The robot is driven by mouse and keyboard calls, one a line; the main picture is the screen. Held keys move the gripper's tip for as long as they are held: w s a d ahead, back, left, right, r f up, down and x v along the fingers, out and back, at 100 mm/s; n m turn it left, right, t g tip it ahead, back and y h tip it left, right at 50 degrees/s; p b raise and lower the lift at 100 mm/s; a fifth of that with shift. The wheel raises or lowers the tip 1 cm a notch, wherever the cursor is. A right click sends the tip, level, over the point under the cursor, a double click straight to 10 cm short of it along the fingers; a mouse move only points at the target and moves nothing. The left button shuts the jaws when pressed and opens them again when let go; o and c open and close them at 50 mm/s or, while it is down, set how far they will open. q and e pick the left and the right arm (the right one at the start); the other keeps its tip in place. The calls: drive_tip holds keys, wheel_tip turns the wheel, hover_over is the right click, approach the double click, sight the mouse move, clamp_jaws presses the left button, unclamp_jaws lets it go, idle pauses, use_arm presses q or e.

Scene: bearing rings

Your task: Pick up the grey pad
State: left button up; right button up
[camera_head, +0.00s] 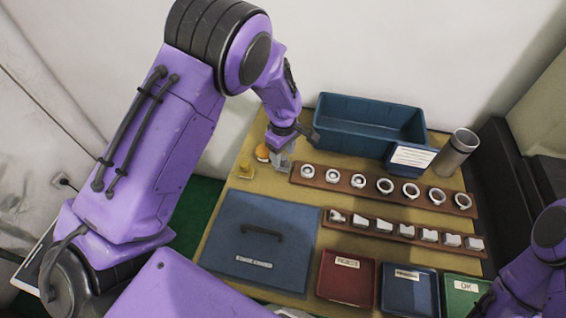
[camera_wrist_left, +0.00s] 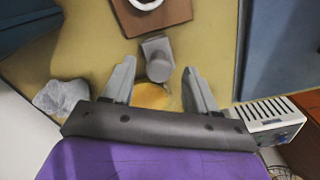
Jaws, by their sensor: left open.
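In the left wrist view, a small grey piece with a squarish end and a rounded end (camera_wrist_left: 157,58), which looks like the grey pad, stands on the yellow table just beyond the gap between my fingertips. My left gripper (camera_wrist_left: 157,77) is open, with one finger on each side of the gap. No finger is clearly touching the piece. In the head view my left gripper (camera_head: 280,154) is low over the table's back left part, beside the ring board. There the grey piece cannot be told apart from the grey fingers. My right gripper does not show clearly; only my right arm is at the lower right.
A board of rings (camera_head: 340,180) lies right. A blue bin (camera_head: 365,118) is behind; a blue panel with a handle (camera_head: 235,225) and red, blue and green trays (camera_head: 347,278) are in front.

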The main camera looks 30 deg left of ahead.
use_arm(q)
wheel_tip(320, 180, down, 3)
drive_tip(key=shift+w+r, duration=0.1)
drive_tip(key=shift+r, duration=0.05)
clamp_jaws()
drive_tip(key=shift+r, duration=0.15)
drive_tip(key=shift+r, duration=0.35)
drive_tip(key=s+d+r, duration=0.9)
drive_tip(key=d+r, duration=0.1)
drive_tip(key=r, duration=0.2)
drive_tip(key=shift+s+d, duration=0.15)
drive_tip(key=shift+s, duration=0.15)
